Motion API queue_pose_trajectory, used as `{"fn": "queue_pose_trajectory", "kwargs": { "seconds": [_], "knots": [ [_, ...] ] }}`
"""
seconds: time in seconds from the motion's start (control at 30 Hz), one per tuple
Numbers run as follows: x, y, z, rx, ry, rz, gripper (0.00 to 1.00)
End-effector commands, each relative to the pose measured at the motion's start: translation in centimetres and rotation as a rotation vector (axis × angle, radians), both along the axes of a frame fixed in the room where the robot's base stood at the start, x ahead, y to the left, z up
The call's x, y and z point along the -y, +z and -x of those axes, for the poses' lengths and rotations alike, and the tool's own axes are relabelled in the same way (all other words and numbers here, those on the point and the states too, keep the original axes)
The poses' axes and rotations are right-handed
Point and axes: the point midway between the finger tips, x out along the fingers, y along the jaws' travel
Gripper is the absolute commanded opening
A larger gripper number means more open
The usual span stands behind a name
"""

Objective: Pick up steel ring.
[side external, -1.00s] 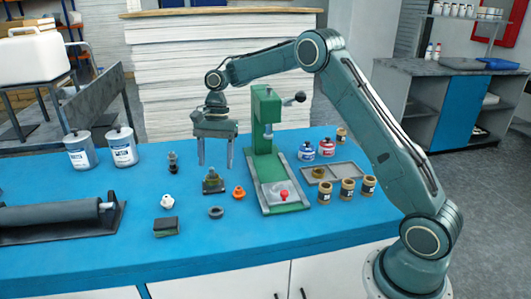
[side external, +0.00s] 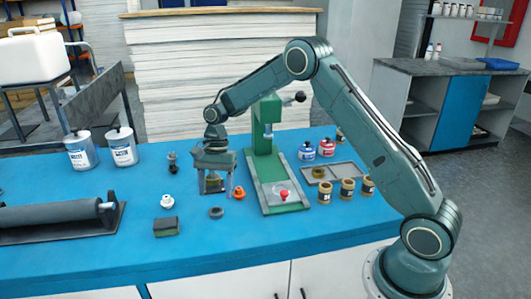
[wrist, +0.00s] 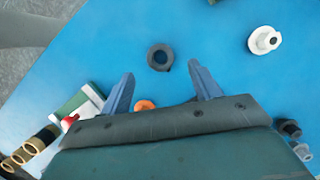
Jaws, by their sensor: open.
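The steel ring is a flat dark grey ring (side external: 216,212) lying on the blue table, in front of my gripper in the side view. In the wrist view the ring (wrist: 160,57) lies just past the fingertips, roughly centred between them. My gripper (side external: 215,194) is open, pointing down, with nothing held. Its two fingers also show in the wrist view (wrist: 160,78), spread wider than the ring. In the side view a small dark block with a brass-coloured part shows between and behind the fingers.
An orange part (side external: 239,193) stands right of the gripper; a green press (side external: 285,195) is beyond it. A white part (side external: 167,201) and a dark green-grey block (side external: 167,227) are to the left. The table in front of the ring is clear.

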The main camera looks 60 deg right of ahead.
Motion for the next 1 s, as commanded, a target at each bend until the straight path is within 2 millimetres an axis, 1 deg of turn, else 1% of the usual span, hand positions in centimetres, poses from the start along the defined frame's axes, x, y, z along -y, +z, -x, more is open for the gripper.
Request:
{"fn": "queue_pose_trajectory", "kwargs": {
  "seconds": [0.17, 0.27, 0.6, 0.7, 1.0],
  "knots": [
    [0.0, -0.1, 0.0, -0.001, 0.000, 0.000, 0.62],
    [-0.1, -0.6, 0.1, -0.002, 0.001, 0.000, 0.62],
    [-0.9, -4.2, 0.4, -0.002, 0.001, 0.000, 0.62],
    [-1.1, -4.8, 0.5, -0.002, 0.002, 0.000, 0.62],
    [-1.1, -5.1, 0.5, 0.000, 0.000, 0.000, 0.62]
  ]
}}
